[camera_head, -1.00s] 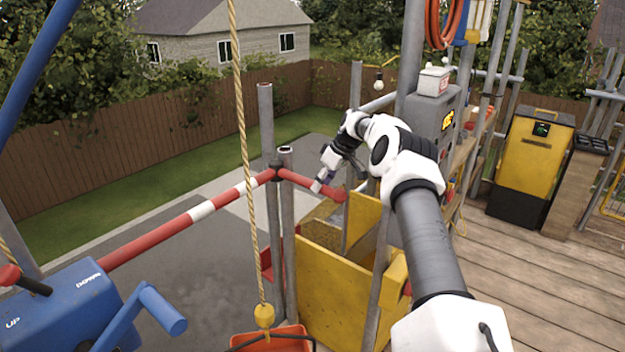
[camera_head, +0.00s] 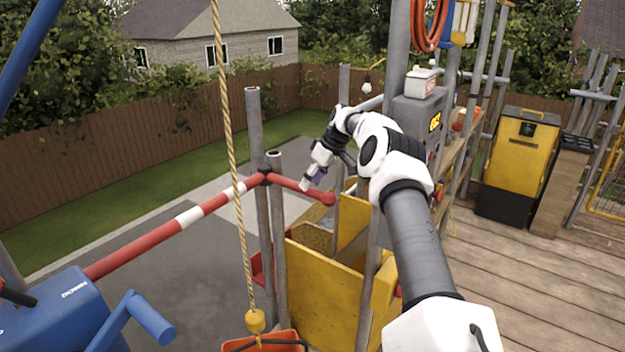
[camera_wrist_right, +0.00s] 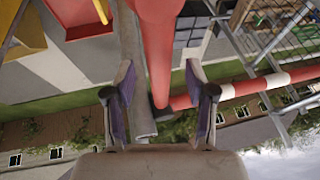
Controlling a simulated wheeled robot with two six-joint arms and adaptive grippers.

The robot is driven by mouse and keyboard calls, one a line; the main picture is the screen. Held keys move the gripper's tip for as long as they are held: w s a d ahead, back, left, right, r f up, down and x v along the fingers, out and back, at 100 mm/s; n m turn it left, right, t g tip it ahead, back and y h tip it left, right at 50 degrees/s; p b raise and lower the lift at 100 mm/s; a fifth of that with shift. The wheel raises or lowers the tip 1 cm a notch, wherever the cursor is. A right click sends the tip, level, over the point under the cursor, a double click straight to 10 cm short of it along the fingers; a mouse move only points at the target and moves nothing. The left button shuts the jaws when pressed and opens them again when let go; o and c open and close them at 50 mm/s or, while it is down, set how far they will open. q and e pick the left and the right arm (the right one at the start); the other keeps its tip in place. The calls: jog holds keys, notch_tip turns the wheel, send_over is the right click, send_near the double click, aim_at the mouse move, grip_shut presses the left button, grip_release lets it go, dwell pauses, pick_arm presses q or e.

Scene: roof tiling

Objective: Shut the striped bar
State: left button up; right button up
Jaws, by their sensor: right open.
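The striped bar (camera_head: 190,216) is red and white and runs from the lower left to a dark joint beside two grey posts. The striped part (camera_wrist_right: 240,90) extends to the right there. My left gripper is out of view.
A yellow chute (camera_head: 325,290) stands below the red arm. A rope (camera_head: 236,140) hangs in front of the bar, above an orange bucket (camera_head: 285,338). A blue winch box (camera_head: 50,312) is lower left. Wooden decking (camera_head: 530,290) is open at the right.

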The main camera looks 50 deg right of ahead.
notch_tip(320, 180, up, 8)
jog(key=shift+s+f, duration=0.1)
jog(key=shift+f, duration=0.15)
dwell(0.4)
